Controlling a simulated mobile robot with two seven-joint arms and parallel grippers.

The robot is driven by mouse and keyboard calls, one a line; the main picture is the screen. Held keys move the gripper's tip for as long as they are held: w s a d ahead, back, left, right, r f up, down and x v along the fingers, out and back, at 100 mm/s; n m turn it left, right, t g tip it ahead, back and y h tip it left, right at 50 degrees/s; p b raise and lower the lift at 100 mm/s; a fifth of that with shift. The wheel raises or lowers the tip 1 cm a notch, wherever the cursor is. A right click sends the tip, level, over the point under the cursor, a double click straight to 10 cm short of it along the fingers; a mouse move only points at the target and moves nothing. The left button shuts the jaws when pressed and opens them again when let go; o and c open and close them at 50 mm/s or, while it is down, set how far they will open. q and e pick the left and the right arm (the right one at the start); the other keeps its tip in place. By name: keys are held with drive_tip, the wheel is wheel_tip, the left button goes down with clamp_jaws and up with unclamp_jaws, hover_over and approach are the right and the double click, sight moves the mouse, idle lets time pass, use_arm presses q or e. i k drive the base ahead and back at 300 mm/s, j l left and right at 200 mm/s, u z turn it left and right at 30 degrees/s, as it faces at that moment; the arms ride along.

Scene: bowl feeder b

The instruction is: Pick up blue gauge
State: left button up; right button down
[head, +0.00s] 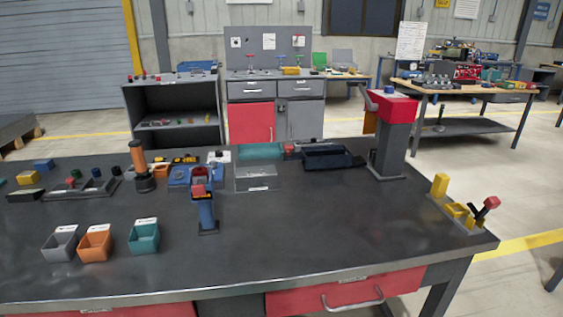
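No object here is clearly readable as a gauge. The closest match is a blue upright device (206,211) with a red top and a small dark foot, standing near the middle of the dark workbench (310,240). A lower blue fixture (179,178) sits just behind it to the left, and a small blue block (43,165) lies at the far left. I cannot tell for sure which one is the blue gauge. Neither of my grippers shows in the head view.
Grey (60,244), orange (94,243) and teal (144,237) bins stand front left. An orange-handled tool (139,165) stands behind them. A dark tray (328,157) and a tall red-and-grey press (391,137) are at the back. A yellow fixture (457,211) stands right. The front middle is clear.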

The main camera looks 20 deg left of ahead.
sight(209, 225)
drive_tip(key=u, duration=1.35)
